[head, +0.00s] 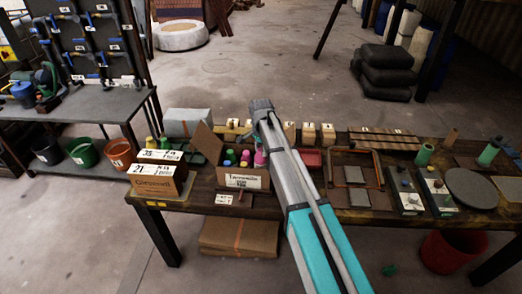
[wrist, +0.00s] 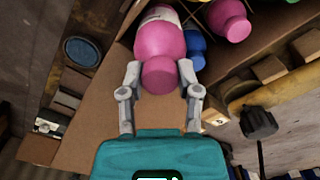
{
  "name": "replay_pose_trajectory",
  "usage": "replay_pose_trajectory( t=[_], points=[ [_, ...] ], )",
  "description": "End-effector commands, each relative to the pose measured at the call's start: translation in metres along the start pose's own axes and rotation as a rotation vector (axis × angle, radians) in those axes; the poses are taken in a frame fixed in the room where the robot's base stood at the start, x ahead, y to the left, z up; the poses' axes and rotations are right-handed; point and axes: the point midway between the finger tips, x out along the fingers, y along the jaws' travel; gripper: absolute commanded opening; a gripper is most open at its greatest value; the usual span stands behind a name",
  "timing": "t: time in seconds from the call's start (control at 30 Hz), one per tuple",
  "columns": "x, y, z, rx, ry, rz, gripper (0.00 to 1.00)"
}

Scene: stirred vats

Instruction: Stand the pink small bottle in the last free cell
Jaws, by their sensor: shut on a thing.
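My gripper (wrist: 159,74) is shut on a pink small bottle (wrist: 160,38). In the wrist view its two fingers sit on either side of the bottle's neck and cap, and a white label shows at the far end. The bottle is over or inside the open cardboard box (head: 243,181); I cannot tell whether it touches the bottom. Beside it are a blue bottle (wrist: 195,48) and another pink bottle (wrist: 229,18). In the head view, pink, green and blue tops show in the box. My arm partly hides the box's right side, and the cells are mostly hidden.
A raised box flap (head: 207,142) stands at the box's left. A closed carton (head: 157,181) is further left. Small wooden blocks (head: 309,133) line up behind the box. A red tray (head: 311,160) and a copper-coloured frame (head: 352,168) lie to the right.

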Motion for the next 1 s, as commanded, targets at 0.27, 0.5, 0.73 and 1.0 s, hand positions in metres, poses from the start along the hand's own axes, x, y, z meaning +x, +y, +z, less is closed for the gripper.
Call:
replay_pose_trajectory(
  t=[0.27,0.5,0.73,1.0],
  points=[
    [-0.0003,0.0000,0.0000,0.000,0.000,0.000,0.00],
    [-0.0002,0.0000,0.0000,0.000,0.000,0.000,0.66],
    [-0.0002,-0.0001,0.0000,0.000,0.000,0.000,0.84],
    [-0.0009,0.0000,0.0000,0.000,0.000,0.000,0.84]
  ],
)
